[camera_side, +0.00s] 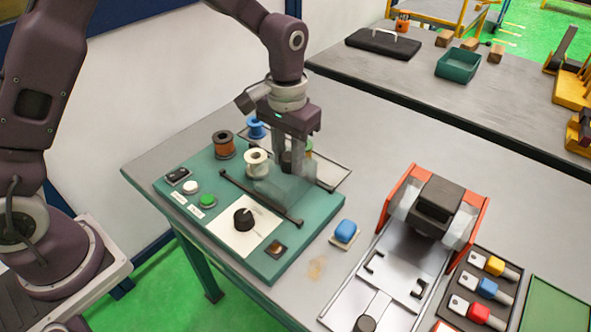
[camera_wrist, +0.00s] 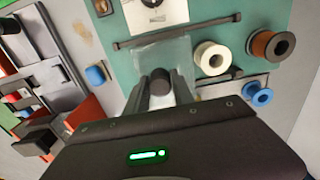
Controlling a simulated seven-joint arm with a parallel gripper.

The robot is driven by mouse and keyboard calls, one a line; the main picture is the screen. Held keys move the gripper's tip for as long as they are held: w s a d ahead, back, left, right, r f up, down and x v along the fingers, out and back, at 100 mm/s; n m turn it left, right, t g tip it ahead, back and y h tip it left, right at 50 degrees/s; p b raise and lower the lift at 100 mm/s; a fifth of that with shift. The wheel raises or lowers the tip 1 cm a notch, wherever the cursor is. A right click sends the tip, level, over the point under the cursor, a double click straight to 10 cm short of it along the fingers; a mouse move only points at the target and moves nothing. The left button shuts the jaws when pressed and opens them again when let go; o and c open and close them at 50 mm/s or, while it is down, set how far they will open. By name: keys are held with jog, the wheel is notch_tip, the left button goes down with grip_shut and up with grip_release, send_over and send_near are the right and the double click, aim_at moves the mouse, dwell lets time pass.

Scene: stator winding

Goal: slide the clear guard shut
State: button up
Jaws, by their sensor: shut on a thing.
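The clear guard (camera_side: 285,187) is a faint see-through panel on the green console (camera_side: 215,165). It lies toward the back right, along the dark rail (camera_side: 262,200). In the wrist view the guard (camera_wrist: 176,52) shows as a pale sheet behind the fingers. My gripper (camera_side: 289,163) points down at the guard. In the wrist view my gripper (camera_wrist: 159,82) is shut on a round dark knob (camera_wrist: 159,76) at the guard. The white plate with the black dial (camera_side: 243,220) lies in front of the rail, not under the guard. The guard's far edges are hard to make out.
A cream spool (camera_side: 257,163), a copper spool (camera_side: 223,145) and a blue spool (camera_side: 256,127) stand close to my gripper. A blue button block (camera_side: 345,231) and a metal fixture with orange sides (camera_side: 400,200) are to the right. Bare table lies behind.

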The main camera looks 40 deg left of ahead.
jog(key=shift+a, duration=4.05)
jog(key=o, duration=0.9)
jog(key=shift+o, duration=0.2)
notch_tip(320, 180, up, 6)
